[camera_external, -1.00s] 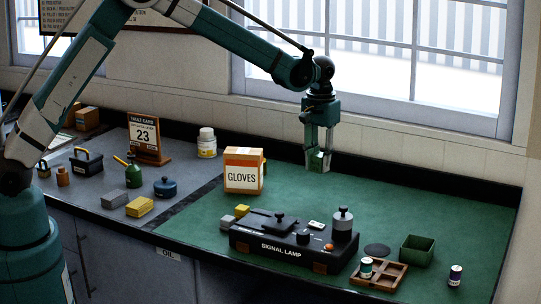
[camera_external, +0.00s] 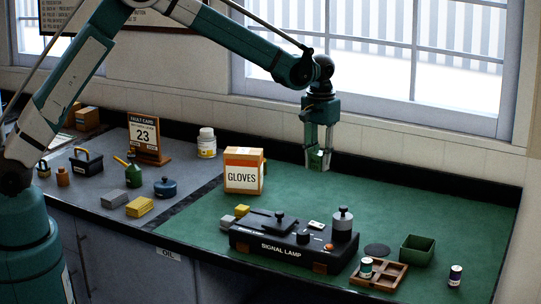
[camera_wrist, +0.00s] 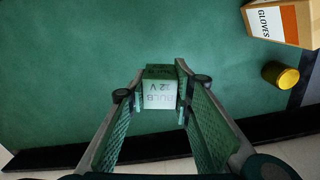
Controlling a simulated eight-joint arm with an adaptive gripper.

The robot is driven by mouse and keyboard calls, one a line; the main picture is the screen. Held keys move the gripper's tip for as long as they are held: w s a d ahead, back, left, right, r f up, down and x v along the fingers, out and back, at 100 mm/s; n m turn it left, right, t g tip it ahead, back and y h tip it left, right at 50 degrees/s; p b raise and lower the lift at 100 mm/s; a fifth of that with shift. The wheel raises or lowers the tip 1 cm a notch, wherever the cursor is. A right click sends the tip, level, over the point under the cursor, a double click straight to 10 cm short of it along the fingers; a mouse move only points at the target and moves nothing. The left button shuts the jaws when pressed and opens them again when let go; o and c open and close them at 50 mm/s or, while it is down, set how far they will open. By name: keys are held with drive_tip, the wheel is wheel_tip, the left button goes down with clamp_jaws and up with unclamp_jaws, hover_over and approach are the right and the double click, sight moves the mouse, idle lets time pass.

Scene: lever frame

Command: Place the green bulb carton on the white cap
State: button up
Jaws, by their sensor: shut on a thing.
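The green bulb carton (camera_external: 317,160) is between the fingertips of my gripper (camera_external: 318,165), toward the back of the green bench mat. In the wrist view my gripper (camera_wrist: 160,98) is shut on the carton (camera_wrist: 160,92), with a finger on each side and its pale lettered face showing. I cannot tell its height above the mat. A jar with a white cap (camera_external: 206,132) stands upright at the back left, beyond the gloves box. The carton is well to the right of the jar and apart from it.
The gloves box (camera_external: 243,170) stands between the jar and the front of the mat. A yellow round object (camera_wrist: 281,75) lies near the box (camera_wrist: 280,22) in the wrist view. The signal lamp (camera_external: 283,247) and a green bin (camera_external: 417,250) are in front. The mat's back right is clear.

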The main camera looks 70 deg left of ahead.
drive_tip(key=s+a+r, duration=0.2)
drive_tip(key=s+a, duration=0.1)
drive_tip(key=a, duration=0.5)
drive_tip(key=s+a+r+n+p, duration=0.1)
drive_tip(key=s+a, duration=0.3)
drive_tip(key=a, duration=0.5)
drive_tip(key=s+a+r, duration=0.2)
drive_tip(key=s+a, duration=0.1)
drive_tip(key=a, duration=0.5)
wheel_tip(320, 180, up, 6)
drive_tip(key=f+n, duration=0.1)
drive_tip(key=n, duration=0.1)
hover_over(206, 130)
drive_tip(key=shift+w+a+r+p, duration=0.15)
drive_tip(key=shift+a+r+p, duration=0.05)
drive_tip(key=shift+p, duration=0.25)
drive_tip(key=shift+f, duration=0.1)
drive_tip(key=shift+f, duration=3)
drive_tip(key=shift+f+p, duration=0.3)
drive_tip(key=shift+f, duration=1.6)
drive_tip(key=shift+f, duration=0.2)
drive_tip(key=o, duration=0.8)
